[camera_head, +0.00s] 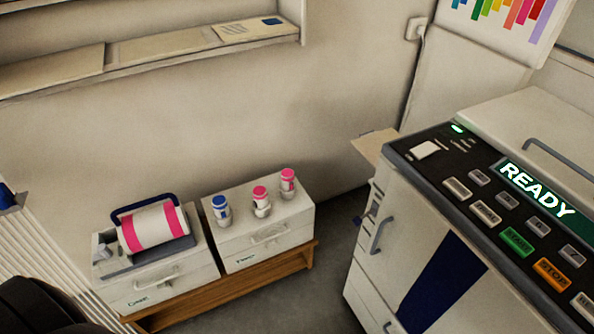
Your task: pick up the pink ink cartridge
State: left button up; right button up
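A white cylinder with pink bands (153,227) lies on its side in a grey holder with a dark blue handle, on top of the left drawer cabinet (152,287). Two small white bottles with pink tops, one in the middle (261,201) and one at the right (288,183), stand upright on the right drawer cabinet (266,250). A similar bottle with a blue top (221,210) stands to their left. I cannot tell for sure which pink item is the cartridge. Neither of my grippers is recognisable in view.
Both cabinets stand on a low wooden bench (255,288) against the wall. A large printer (415,237) with a lit READY panel stands at the right. Grey floor shows between bench and printer. A shelf (150,66) runs along the wall above. A dark rounded shape fills the bottom left corner.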

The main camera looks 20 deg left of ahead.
aim_at(288, 186)
jog(key=i+j+z, duration=0.1)
jog(key=j, duration=0.4)
jog(key=i+j, duration=0.1)
jog(key=j, duration=0.45)
jog(key=i+j+z, duration=0.15)
jog(key=j, duration=0.35)
jog(key=k, duration=0.05)
